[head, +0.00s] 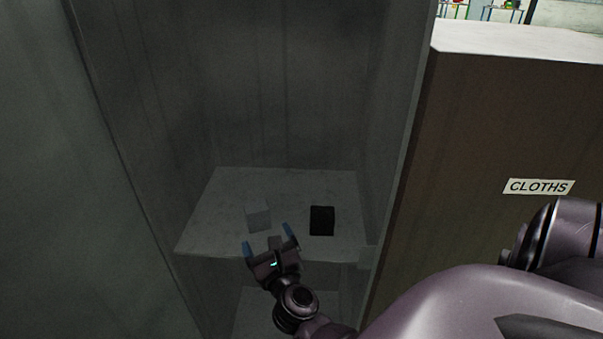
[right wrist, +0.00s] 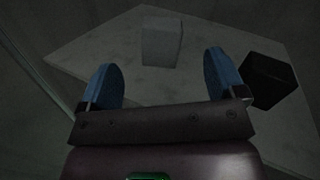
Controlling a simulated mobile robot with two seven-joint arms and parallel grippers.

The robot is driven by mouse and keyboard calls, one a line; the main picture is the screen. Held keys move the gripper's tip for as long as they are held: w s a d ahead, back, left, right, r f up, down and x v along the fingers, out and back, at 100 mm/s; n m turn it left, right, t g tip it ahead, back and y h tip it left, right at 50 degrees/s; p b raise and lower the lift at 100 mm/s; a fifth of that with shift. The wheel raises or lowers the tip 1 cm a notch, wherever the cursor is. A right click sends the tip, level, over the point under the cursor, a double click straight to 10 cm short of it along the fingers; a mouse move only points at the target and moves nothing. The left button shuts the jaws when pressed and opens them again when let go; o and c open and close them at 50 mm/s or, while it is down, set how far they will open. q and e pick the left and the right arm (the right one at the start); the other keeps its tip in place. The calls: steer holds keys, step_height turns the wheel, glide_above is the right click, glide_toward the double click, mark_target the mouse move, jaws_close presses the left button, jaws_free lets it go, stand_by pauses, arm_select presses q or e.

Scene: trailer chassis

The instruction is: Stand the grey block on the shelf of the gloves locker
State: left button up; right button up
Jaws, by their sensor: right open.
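The grey block (head: 258,215) stands on the shelf (head: 215,228) inside the tall locker, left of centre on the shelf. My right gripper (head: 270,240) is open and empty at the shelf's front edge, just in front of the grey block. In the right wrist view the grey block (right wrist: 162,44) lies beyond the gap between the two blue fingertips (right wrist: 165,82), apart from both. My left gripper is not in view. No gloves label shows on the locker in these frames.
A black block (head: 322,220) stands on the same shelf to the right of the grey one; it also shows right of the right finger in the wrist view (right wrist: 268,80). The locker's side walls bound the shelf. A brown cabinet with a CLOTHS label (head: 538,187) stands at right.

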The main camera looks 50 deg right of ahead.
steer(key=s+a+f+m+g+y, duration=0.2)
steer(key=s+f+m, duration=0.5)
steer(key=m, duration=0.9)
steer(key=s+a+f+m+g+y, duration=0.2)
steer(key=s+f+m+g+y, duration=0.2)
steer(key=s+f+m, duration=0.4)
steer(key=s+m+y, duration=0.1)
steer(key=s+m, duration=0.3)
steer(key=m, duration=0.5)
steer(key=shift+f+y, duration=0.3)
steer(key=shift+a, duration=0.1)
